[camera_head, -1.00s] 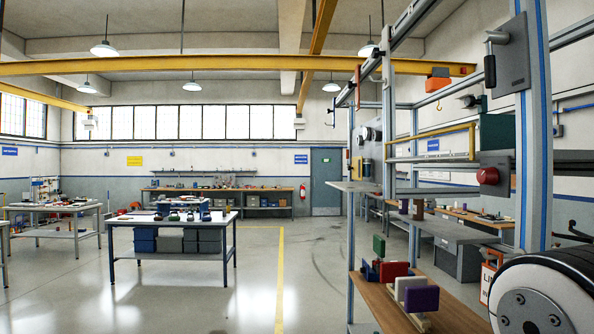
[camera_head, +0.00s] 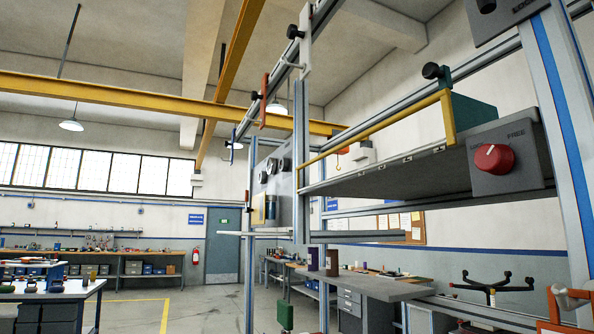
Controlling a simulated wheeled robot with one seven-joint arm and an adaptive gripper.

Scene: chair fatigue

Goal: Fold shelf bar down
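The shelf bar is the yellow rail (camera_head: 375,127) along the front of a dark grey shelf (camera_head: 405,174) in the upper right of the head view. It stands raised above the shelf's front edge, with a short yellow upright at its right end. A round red knob (camera_head: 492,157) sits on a grey plate at the shelf's right end; the plate has lettering that seems to read "LOCK" and "FREE". My gripper is not in view.
A teal box (camera_head: 470,117) rests on the shelf behind the bar. A blue-striped metal post (camera_head: 562,95) stands at the right. Below are a grey lower shelf (camera_head: 360,236) and a workbench (camera_head: 385,284). Open floor (camera_head: 205,305) lies at the left.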

